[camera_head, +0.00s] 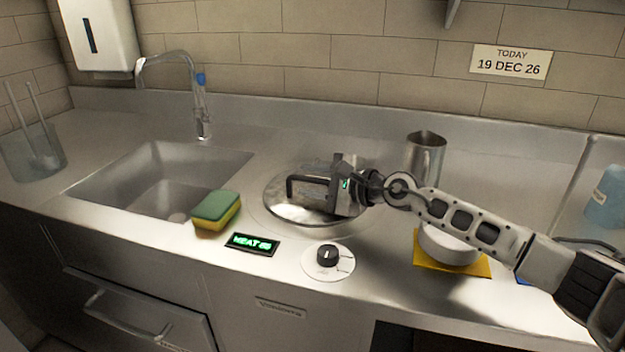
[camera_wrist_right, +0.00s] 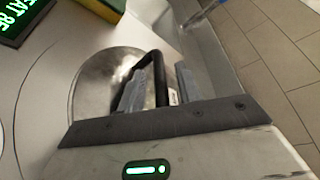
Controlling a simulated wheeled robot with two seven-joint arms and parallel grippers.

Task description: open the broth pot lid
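The round silver lid (camera_head: 290,212) lies flat at the counter's middle, with a black arched handle (camera_head: 290,187) on top. The pot under it is hidden. My right gripper (camera_head: 325,185) is at the handle, coming in from the right. In the right wrist view the lid (camera_wrist_right: 92,88) and its handle (camera_wrist_right: 158,72) show close up. The right gripper's fingers (camera_wrist_right: 165,85) stand apart, with part of the handle between them. A gap shows between the handle and the right-hand finger. My left gripper is not in view.
A sink (camera_head: 160,180) and a green-yellow sponge (camera_head: 215,212) are to the left. A heat display (camera_head: 252,244) and a knob (camera_head: 327,255) are in front. A metal jug (camera_head: 425,155) stands behind right; a white round item (camera_head: 447,246) sits on a yellow cloth (camera_head: 425,262).

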